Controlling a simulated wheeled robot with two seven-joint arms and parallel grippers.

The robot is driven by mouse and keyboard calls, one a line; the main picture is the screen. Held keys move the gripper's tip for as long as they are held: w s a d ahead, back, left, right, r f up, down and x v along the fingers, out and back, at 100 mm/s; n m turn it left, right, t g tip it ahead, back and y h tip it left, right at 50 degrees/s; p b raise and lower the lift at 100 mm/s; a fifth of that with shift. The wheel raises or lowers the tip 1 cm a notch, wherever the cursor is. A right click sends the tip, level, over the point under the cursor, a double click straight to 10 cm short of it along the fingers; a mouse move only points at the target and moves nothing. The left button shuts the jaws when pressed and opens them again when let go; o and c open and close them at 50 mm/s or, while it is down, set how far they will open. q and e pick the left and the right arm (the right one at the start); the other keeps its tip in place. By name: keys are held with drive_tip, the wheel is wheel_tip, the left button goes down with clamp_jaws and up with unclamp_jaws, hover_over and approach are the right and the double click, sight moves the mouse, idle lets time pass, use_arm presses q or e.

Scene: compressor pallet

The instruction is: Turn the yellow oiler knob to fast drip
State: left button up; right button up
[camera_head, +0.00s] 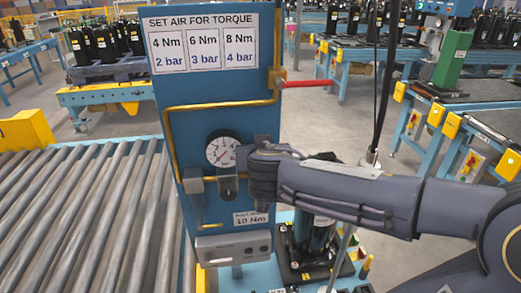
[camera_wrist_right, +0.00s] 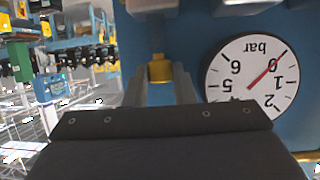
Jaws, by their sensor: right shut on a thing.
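The yellow oiler knob (camera_wrist_right: 160,70) shows in the wrist view, small and close to the blue panel. A pale fitting (camera_wrist_right: 152,6) sits just above it in that picture. My right gripper (camera_wrist_right: 158,88) is shut on the knob, with one grey finger on each side of it. In the head view my right gripper (camera_head: 250,160) reaches in from the right to the panel, just right of the gauge, and hides the knob. I cannot read the knob's setting. My left gripper is not in view.
The blue panel (camera_head: 182,110) carries a round pressure gauge (camera_head: 222,151), its red needle near 0 in the upside-down wrist view. A red lever (camera_head: 306,84) sticks out right on the yellow pipe. A torque sign (camera_head: 201,38) is above. A roller conveyor (camera_head: 80,215) lies left.

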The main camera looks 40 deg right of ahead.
drive_tip(key=shift+s+d+n+t+y+b, duration=0.2)
drive_tip(key=shift+n+t+y+b, duration=0.3)
drive_tip(key=shift+n+y, duration=0.2)
drive_tip(key=shift+d+r+n+y, duration=0.1)
drive_tip(key=shift+n+y, duration=0.2)
drive_tip(key=shift+n, duration=0.1)
drive_tip(key=shift+r+n+t+y+p, duration=0.1)
drive_tip(key=shift+n+t+y+p, duration=0.25)
drive_tip(key=shift+y, duration=0.15)
drive_tip(key=shift+d+r+n+y+p, duration=0.1)
drive_tip(key=shift+n+y+p, duration=0.5)
drive_tip(key=shift+p, duration=0.3)
drive_tip(key=n+y+p, duration=0.1)
drive_tip(key=p, duration=0.2)
drive_tip(key=shift+d, duration=0.1)
drive_tip(key=n+y+p, duration=0.1)
drive_tip(key=p, duration=0.1)
drive_tip(key=shift+t+p, duration=0.3)
drive_tip(key=shift+t, duration=0.05)
drive_tip(key=n+y+p, duration=0.1)
drive_tip(key=p, duration=0.3)
drive_tip(key=shift+d+y+p, duration=0.1)
drive_tip(key=shift+y+p, duration=0.2)
drive_tip(key=shift+p, duration=0.05)
drive_tip(key=shift+f+n+y+p, duration=0.25)
drive_tip(key=shift+n+y+p, duration=0.15)
drive_tip(key=shift+p, duration=0.35)
